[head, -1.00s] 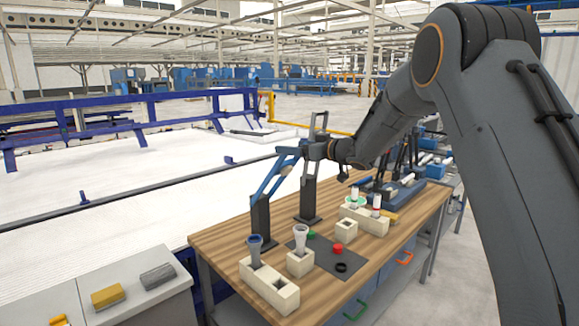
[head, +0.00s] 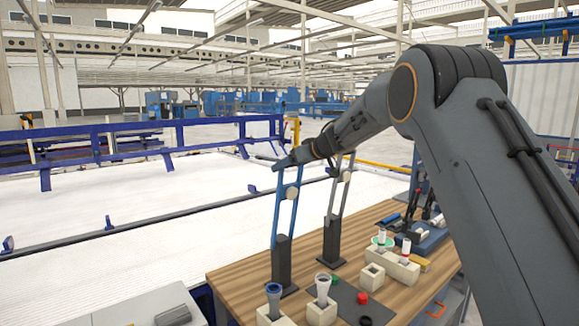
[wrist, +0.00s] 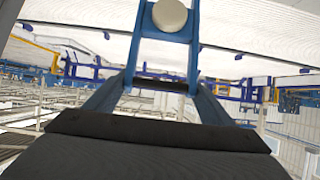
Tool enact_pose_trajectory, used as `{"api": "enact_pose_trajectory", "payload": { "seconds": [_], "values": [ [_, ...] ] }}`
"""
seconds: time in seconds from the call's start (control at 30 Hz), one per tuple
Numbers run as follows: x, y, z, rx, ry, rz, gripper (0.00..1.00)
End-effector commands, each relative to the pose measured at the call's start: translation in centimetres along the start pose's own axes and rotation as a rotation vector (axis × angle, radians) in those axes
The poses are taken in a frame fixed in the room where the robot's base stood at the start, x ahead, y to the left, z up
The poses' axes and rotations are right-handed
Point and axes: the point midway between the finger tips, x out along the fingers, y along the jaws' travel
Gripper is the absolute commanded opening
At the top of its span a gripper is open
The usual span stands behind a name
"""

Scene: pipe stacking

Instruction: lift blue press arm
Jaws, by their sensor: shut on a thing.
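The blue press arm (head: 275,215) stands nearly upright on a black post (head: 282,262) at the left side of the wooden table. A round cream disc (head: 291,193) sits between its bars. My gripper (head: 287,162) is shut on the top end of the blue press arm. In the wrist view, the blue frame (wrist: 190,60) spreads into two bars above the dark edge of my wrist, with the cream disc (wrist: 170,15) at the top. My fingertips are not clear in the wrist view.
A second, grey press arm (head: 336,203) stands upright to the right. On the wooden table (head: 238,283) are cream blocks (head: 392,262) holding pipes, a funnel-like grey piece (head: 323,287) and a red cap (head: 362,298). Open white floor lies to the left.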

Motion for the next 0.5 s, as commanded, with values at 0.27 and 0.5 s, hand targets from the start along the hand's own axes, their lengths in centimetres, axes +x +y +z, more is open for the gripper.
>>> {"api": "enact_pose_trajectory", "payload": {
  "seconds": [0.27, 0.5],
  "values": [
    [0.4, -1.1, -0.1, -0.002, -0.026, -0.003, 0.36],
    [0.7, -1.7, -0.4, -0.005, -0.026, -0.008, 0.36]
  ]
}}
